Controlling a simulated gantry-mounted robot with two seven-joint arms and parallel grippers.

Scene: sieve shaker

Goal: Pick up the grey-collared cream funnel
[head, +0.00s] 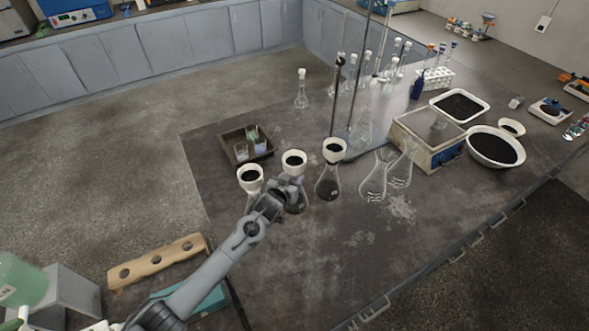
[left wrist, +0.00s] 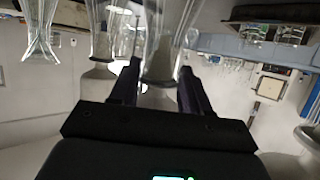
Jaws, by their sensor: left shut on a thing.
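Three cream funnels with dark grains in them sit on conical glass flasks in a row: left funnel (head: 250,186), middle funnel (head: 294,169), right funnel (head: 334,157). My left gripper (head: 287,188) is at the middle one, just below its cone. In the left wrist view, which looks upside down, my left gripper (left wrist: 159,74) has its fingers on both sides of a dark-edged collar, with the cream cone (left wrist: 157,99) beyond and clear flask glass (left wrist: 163,38) above. It is shut on this funnel. Whether the stem is still in the flask is hidden. My right gripper is not in view.
A brown tray (head: 265,153) with small beakers stands behind the funnels. White bowls (head: 475,157) of dark grains are further right.

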